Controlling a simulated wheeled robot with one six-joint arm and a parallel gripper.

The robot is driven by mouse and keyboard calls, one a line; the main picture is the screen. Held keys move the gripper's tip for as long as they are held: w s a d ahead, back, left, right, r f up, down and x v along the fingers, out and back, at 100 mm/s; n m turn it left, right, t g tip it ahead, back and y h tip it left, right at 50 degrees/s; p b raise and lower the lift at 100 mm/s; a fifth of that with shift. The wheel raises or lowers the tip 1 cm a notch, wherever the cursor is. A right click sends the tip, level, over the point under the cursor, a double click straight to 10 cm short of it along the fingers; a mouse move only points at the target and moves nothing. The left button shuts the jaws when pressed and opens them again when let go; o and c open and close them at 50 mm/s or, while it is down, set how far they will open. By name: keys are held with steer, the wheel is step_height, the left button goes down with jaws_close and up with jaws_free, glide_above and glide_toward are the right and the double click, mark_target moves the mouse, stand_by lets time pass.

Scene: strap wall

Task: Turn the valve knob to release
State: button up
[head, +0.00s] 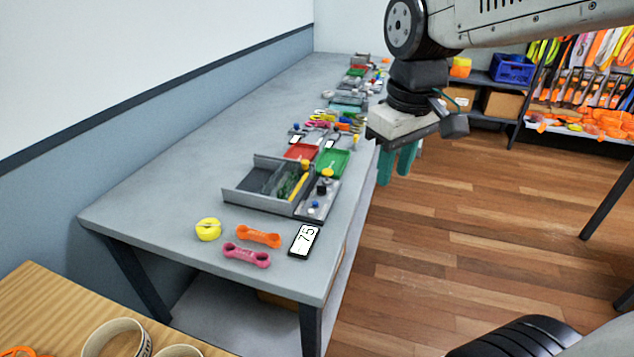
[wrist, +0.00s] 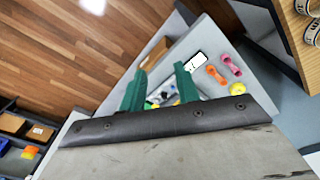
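A small grey panel (head: 316,202) at the right side of a grey tray carries a black knob (head: 323,186) and a small blue knob (head: 315,204). I cannot tell for sure which is the valve knob. My gripper (head: 397,164), with green fingers, hangs past the table's right edge, apart from the panel and above it. In the wrist view my gripper (wrist: 160,72) is open, with nothing held between its fingers. The panel lies partly hidden beyond the fingers there. A black device with a white display reading 75 (head: 304,240) lies in front of the panel.
The long grey table (head: 160,205) also holds a yellow roll (head: 208,229), an orange piece (head: 258,237), a pink piece (head: 246,255), red and green trays, and several small items farther back. A wooden table (head: 50,310) stands front left.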

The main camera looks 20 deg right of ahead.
steer(key=w+a+f+n, duration=0.1)
steer(key=w+f+n, duration=0.2)
steer(key=w, duration=1)
steer(key=n, duration=0.4)
glide_above(322, 185)
steer(key=shift+g, duration=0.4)
step_height(322, 185, down, 10)
steer(key=shift+s+f, duration=0.1)
steer(key=shift+f, duration=0.35)
step_height(322, 185, down, 7)
steer(key=shift+f, duration=0.15)
jaws_close()
